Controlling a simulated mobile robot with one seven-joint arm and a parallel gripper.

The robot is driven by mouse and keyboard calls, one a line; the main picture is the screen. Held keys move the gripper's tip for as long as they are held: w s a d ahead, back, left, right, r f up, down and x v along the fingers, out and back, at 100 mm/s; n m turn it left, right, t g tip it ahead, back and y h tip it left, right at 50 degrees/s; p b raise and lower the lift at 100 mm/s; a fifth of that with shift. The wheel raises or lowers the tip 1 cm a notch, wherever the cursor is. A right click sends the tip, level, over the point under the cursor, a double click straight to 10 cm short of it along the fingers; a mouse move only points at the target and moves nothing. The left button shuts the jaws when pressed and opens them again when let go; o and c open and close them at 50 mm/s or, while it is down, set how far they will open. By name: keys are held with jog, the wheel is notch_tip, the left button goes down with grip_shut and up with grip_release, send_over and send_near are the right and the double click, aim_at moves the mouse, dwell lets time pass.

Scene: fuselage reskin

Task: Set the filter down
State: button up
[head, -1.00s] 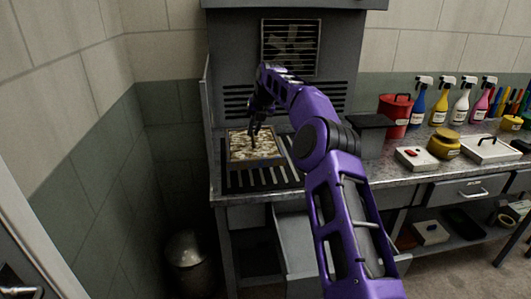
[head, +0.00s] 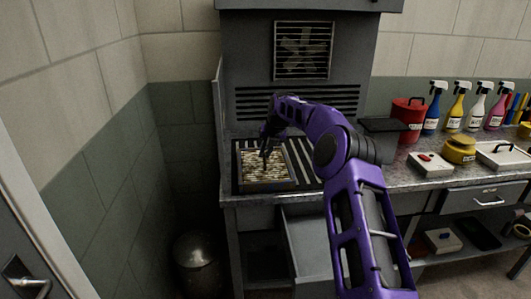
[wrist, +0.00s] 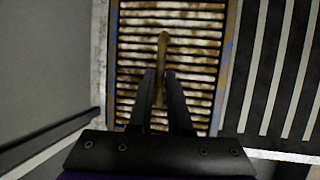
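The filter (head: 281,172) is a square panel with a thin frame and dirty, brown-stained pale slats. In the head view it lies about level at the left part of the dark slotted bench top, under the hood; I cannot tell whether it fully touches the slots. It also fills the middle of the wrist view (wrist: 200,62), with a brown upright handle at its centre. My gripper (head: 265,154) points down at the filter's middle. In the wrist view its two fingers (wrist: 161,76) are close together on either side of the handle, closed on it.
The dark slotted grate (head: 303,160) is bare to the right of the filter. The hood's back wall has a vent with a fan (head: 302,50). A red canister (head: 409,118), spray bottles and a yellow pot (head: 460,149) stand to the right. A bin (head: 195,250) stands below left.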

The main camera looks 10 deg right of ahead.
jog(key=o, duration=0.4)
jog(key=shift+c, duration=0.2)
jog(key=v, duration=1.2)
jog(key=shift+s, duration=0.1)
